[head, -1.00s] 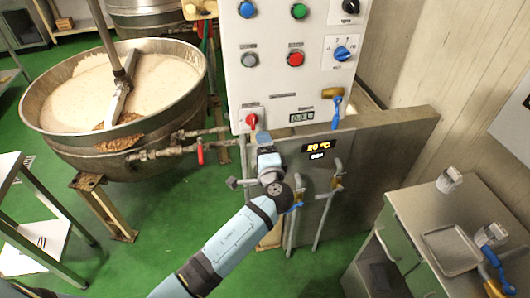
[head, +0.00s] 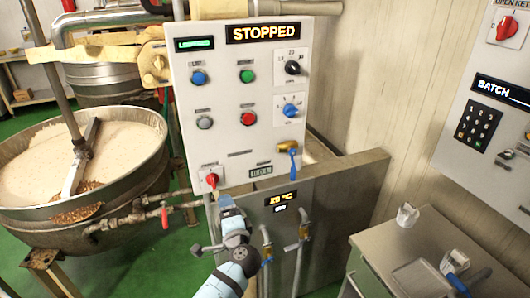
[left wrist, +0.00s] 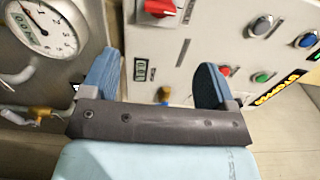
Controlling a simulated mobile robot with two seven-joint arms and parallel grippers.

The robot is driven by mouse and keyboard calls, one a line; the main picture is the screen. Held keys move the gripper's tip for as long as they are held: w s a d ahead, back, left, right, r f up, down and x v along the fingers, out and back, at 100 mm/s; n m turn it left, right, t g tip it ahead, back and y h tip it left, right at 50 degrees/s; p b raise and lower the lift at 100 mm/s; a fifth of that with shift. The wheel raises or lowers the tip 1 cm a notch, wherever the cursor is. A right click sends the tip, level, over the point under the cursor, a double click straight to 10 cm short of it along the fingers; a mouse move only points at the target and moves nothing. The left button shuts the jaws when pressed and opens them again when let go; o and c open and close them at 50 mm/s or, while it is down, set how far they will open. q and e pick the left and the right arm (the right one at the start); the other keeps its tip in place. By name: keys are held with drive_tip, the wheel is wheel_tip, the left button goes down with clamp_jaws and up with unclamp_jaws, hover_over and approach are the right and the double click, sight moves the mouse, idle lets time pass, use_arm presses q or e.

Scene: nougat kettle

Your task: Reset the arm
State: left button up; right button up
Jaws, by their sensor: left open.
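My left arm comes up from the bottom in the head view. My left gripper (head: 227,203) is in front of the lower edge of the white control panel (head: 220,135), just below and right of a red rotary knob (head: 212,179). In the left wrist view the two blue-grey fingers (left wrist: 155,78) are spread wide with nothing between them. The red knob also shows at the top of that view (left wrist: 160,8), beyond the fingers. The panel's display (head: 265,33) reads STOPPED. My right gripper is not in view.
A large steel kettle (head: 140,190) with pale contents and a stirring arm stands at left. Pipes with a red-handled valve (head: 165,217) run from it towards the panel. A steel partition (head: 330,190) stands right of my arm. A cabinet (head: 385,240) with white cups is at lower right.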

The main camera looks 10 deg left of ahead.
use_arm(q)
drive_tip(key=s+d+f+n+g+h+p, duration=0.1)
drive_tip(key=s+f+n+g+h+p, duration=0.15)
drive_tip(key=s+f+h, duration=0.85)
drive_tip(key=s+f+n+h+p, duration=0.1)
drive_tip(key=s+n, duration=0.2)
drive_tip(key=s, duration=0.6)
drive_tip(key=s+d+f+n+g+h+p, duration=0.1)
drive_tip(key=s+n, duration=0.2)
drive_tip(key=s, duration=0.7)
drive_tip(key=shift+s+d+p, duration=0.15)
drive_tip(key=shift+d+p, duration=0.05)
drive_tip(key=shift+p, duration=0.2)
drive_tip(key=shift+f+g, duration=0.1)
drive_tip(key=shift+g, duration=0.15)
